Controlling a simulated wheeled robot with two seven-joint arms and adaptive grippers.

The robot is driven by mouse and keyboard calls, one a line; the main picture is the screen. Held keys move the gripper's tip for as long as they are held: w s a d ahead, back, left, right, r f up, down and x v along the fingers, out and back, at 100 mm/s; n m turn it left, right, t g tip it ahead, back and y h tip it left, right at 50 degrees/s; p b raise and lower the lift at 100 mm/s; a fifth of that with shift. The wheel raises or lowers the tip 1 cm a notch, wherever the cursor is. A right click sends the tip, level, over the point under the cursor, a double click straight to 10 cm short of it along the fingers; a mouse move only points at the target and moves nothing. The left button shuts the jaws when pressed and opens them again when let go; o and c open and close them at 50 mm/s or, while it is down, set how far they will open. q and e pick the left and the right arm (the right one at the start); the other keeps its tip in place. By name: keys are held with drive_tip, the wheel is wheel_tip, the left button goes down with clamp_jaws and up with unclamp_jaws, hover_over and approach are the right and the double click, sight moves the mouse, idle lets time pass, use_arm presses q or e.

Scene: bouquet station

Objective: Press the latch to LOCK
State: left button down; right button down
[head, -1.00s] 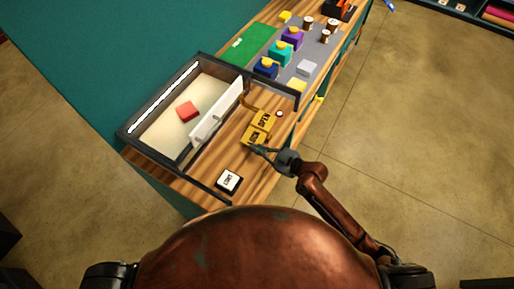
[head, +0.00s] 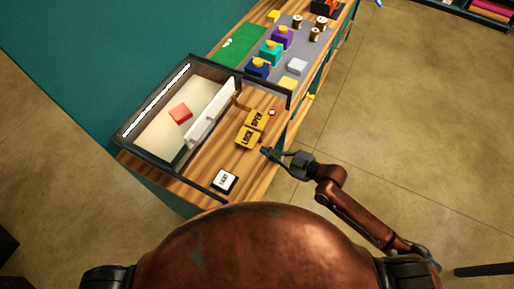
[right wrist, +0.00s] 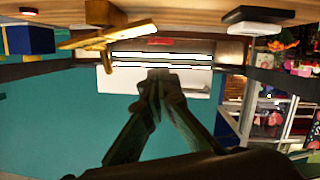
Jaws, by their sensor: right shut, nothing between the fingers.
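The yellow latch (head: 251,128) sits on the wooden counter, with an OPEN half at the far end and a LOCK half at the near end. Its tilt is hard to judge in the head view. The latch also shows edge-on at the upper left of the right wrist view (right wrist: 105,38). My right gripper (head: 267,151) is shut and empty, just right of the LOCK end and apart from it. Its fingertips (right wrist: 155,82) meet in the right wrist view, with the latch to their upper left. My left gripper is not in view.
A dark-framed case (head: 130,148) with a white panel (head: 213,112) holds a red block (head: 180,113). A LIGHT button (head: 224,180) sits nearer. A small red button (head: 271,112) is right of the latch. Colored blocks (head: 270,54) stand farther back. Floor right of the counter is free.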

drive_tip(key=shift+v, duration=0.75)
drive_tip(key=shift+r, duration=0.1)
